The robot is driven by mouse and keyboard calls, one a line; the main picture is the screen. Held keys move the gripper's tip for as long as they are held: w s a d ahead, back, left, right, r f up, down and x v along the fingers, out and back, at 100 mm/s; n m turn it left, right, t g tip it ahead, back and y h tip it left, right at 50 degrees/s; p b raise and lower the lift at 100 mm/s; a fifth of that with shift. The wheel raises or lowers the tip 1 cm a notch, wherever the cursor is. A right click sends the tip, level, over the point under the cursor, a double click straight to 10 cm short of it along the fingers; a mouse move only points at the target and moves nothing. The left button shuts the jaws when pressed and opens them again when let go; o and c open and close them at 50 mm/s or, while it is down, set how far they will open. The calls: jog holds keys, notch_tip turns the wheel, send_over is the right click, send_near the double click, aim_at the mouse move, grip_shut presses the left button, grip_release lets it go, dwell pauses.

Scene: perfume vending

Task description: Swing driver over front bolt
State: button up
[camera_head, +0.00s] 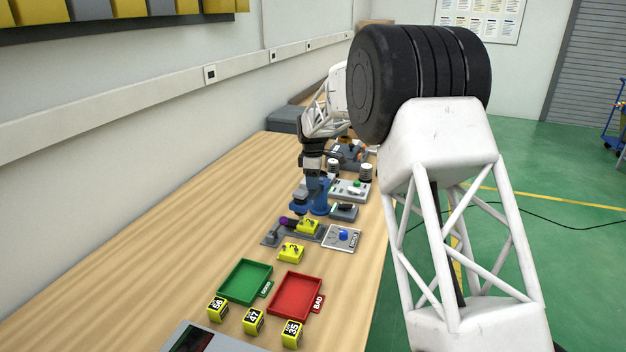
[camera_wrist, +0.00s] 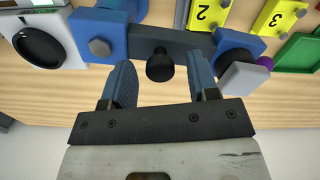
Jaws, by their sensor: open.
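In the wrist view, my gripper (camera_wrist: 161,64) is open, with one blue finger on each side of a black round knob (camera_wrist: 160,68). The knob sticks out from a dark grey bar (camera_wrist: 180,40), with gaps to both fingers. I cannot tell which is the front bolt, or which part is the driver. In the head view, the blue fixture (camera_head: 318,197) stands below my gripper (camera_head: 312,178), whose fingertips are hard to make out.
Yellow numbered blocks (camera_head: 291,253), a green tray (camera_head: 245,282) and a red tray (camera_head: 296,296) lie nearer the camera. A grey panel with a blue knob (camera_head: 343,236) sits right of the fixture. Table to the left is bare; the wall runs behind it.

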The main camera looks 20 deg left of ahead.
jog(key=shift+c, duration=0.3)
grip_shut()
jog(key=shift+d, duration=0.1)
jog(key=shift+d+n, duration=0.4)
jog(key=shift+n, duration=0.45)
jog(key=shift+d+n, duration=0.35)
jog(key=shift+n, duration=0.5)
jog(key=shift+o, duration=0.3)
grip_release()
jog(key=shift+r, duration=0.1)
